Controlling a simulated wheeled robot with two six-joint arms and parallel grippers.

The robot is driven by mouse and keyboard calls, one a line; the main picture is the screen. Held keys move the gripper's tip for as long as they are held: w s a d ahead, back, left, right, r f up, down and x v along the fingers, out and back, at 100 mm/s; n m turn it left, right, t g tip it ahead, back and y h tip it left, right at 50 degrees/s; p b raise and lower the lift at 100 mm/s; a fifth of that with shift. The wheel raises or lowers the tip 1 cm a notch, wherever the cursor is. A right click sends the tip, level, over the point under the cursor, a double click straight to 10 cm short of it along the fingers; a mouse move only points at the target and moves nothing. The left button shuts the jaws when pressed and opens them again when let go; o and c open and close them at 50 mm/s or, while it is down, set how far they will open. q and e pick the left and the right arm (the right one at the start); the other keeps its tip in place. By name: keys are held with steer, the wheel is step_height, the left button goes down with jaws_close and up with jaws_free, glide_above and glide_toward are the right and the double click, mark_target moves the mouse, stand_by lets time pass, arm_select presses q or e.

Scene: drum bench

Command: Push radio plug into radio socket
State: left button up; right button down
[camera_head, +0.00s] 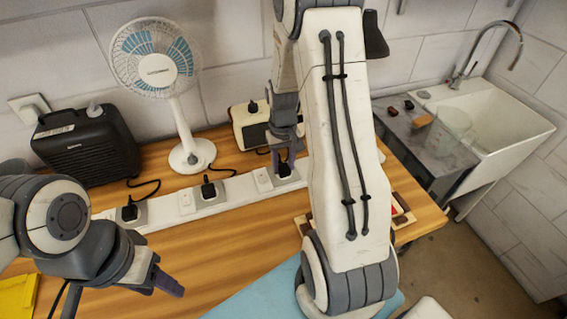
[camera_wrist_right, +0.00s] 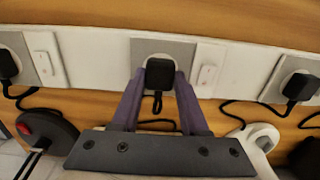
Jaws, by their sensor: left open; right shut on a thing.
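The radio plug (camera_wrist_right: 160,73) is a small black block with a black cord hanging from it. My right gripper (camera_wrist_right: 160,85) is shut on its sides. The plug is in front of the radio socket (camera_wrist_right: 185,50), a grey square on the white power strip; I cannot tell how deep it sits. In the head view the right gripper (camera_head: 284,158) reaches down to the strip, and the plug (camera_head: 284,170) shows at its tips. The cream radio (camera_head: 243,127) stands behind, partly hidden by the gripper. My left gripper (camera_head: 168,286) is open and empty above the front left of the bench.
The power strip (camera_head: 235,188) also holds the fan's plug (camera_head: 208,188) and another black plug (camera_head: 130,212). A white fan (camera_head: 185,155) and a black speaker-like box (camera_head: 88,145) stand behind it. A blue mat (camera_head: 250,303) lies in front. A sink (camera_head: 500,135) is at right.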

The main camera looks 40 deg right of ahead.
mark_target(283, 167)
steer(key=shift+c, duration=1.7)
jaws_free()
step_height(283, 167, up, 10)
steer(key=b, duration=0.1)
steer(key=shift+w+r, duration=0.15)
steer(key=shift+r, duration=0.05)
